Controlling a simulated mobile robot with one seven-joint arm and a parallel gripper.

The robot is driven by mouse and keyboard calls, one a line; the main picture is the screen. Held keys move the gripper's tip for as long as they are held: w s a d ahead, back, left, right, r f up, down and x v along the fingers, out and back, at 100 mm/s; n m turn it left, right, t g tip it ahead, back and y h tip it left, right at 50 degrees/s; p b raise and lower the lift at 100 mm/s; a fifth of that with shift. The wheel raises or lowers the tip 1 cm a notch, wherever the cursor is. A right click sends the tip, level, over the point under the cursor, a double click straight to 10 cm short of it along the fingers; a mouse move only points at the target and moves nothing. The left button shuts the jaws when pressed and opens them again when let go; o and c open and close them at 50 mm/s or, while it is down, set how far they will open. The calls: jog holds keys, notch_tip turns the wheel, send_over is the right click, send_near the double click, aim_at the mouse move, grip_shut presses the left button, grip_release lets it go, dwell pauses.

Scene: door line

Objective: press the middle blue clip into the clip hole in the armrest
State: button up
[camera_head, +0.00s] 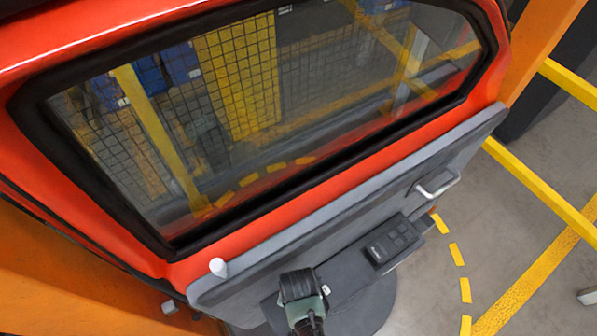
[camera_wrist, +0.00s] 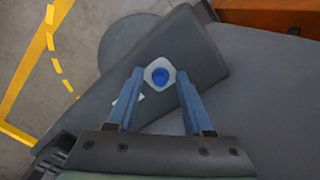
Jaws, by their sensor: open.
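The blue clip (camera_wrist: 159,76) shows as a round blue disc in a pale diamond-shaped surround on the dark armrest (camera_wrist: 205,62) in the wrist view. My gripper (camera_wrist: 160,74) is open, with its two blue-grey fingers on either side of the clip and its pale surround. I cannot tell whether the fingertips touch it or how high they are above it. In the head view my gripper's end hangs over the armrest (camera_head: 345,270), and its fingertips and the clip are hidden behind my wrist. No other blue clip shows.
The grey door panel (camera_head: 300,229) carries a switch block (camera_head: 394,242), a door handle (camera_head: 437,186) and a white knob (camera_head: 218,267). The red door frame and window rise behind. Yellow rails (camera_head: 540,190) stand at the right above open floor.

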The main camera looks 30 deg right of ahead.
jog(key=shift+r, duration=0.15)
notch_tip(320, 180, up, 13)
dwell(0.4)
dwell(0.4)
